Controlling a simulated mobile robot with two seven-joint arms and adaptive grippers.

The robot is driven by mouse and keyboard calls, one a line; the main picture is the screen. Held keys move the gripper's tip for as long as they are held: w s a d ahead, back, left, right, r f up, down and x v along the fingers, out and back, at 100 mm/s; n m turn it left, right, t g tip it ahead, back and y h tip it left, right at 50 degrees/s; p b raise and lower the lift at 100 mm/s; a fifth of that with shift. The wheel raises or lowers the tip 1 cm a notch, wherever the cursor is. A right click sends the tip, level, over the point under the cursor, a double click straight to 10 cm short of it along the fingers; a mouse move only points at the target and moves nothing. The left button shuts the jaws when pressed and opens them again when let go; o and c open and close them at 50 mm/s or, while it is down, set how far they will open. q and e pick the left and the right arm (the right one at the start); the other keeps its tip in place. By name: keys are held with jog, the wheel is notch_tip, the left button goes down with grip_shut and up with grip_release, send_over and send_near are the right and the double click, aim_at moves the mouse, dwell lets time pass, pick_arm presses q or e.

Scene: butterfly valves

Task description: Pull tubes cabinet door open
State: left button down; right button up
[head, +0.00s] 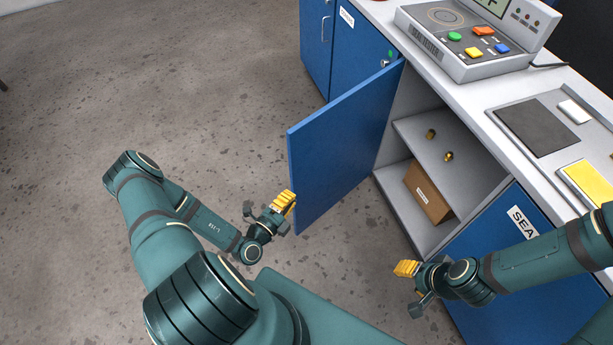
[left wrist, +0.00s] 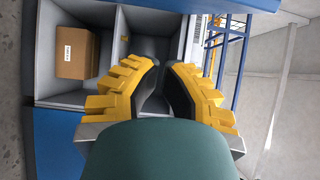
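The blue cabinet door (head: 345,145) stands swung wide out from the cabinet (head: 430,118), whose open compartment shows. My left gripper (head: 284,203) is at the door's free edge in the head view; I cannot tell if it touches. In the left wrist view the yellow fingers of this gripper (left wrist: 162,72) stand apart with nothing seen between them, facing the open compartment. My right gripper (head: 405,268) is below the compartment in the picture, in front of the SEALS door (head: 497,280); whether its fingers are apart is unclear.
A cardboard box (head: 428,192) sits on the lower level and brass fittings (head: 448,156) on the shelf (head: 462,170). A tester (head: 470,45) stands on the countertop (head: 455,88). Another blue door (head: 352,55) is shut farther back. The floor (head: 200,100) left of the door is clear.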

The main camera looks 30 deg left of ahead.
aim_at(300, 169)
pick_arm(q)
jog(key=w+a, duration=0.1)
jog(key=w, duration=0.2)
jog(key=w+b, duration=0.1)
jog(key=w, duration=0.3)
jog(key=w+a+b, duration=0.1)
jog(key=w, duration=0.3)
jog(key=shift+a, duration=0.3)
pick_arm(e)
jog(key=shift+w+d+f, duration=0.1)
jog(key=shift+d+f, duration=0.05)
jog(key=shift+f, duration=0.45)
jog(key=shift+w+d+f, duration=0.1)
jog(key=shift+d+f, duration=0.05)
jog(key=shift+f, duration=0.4)
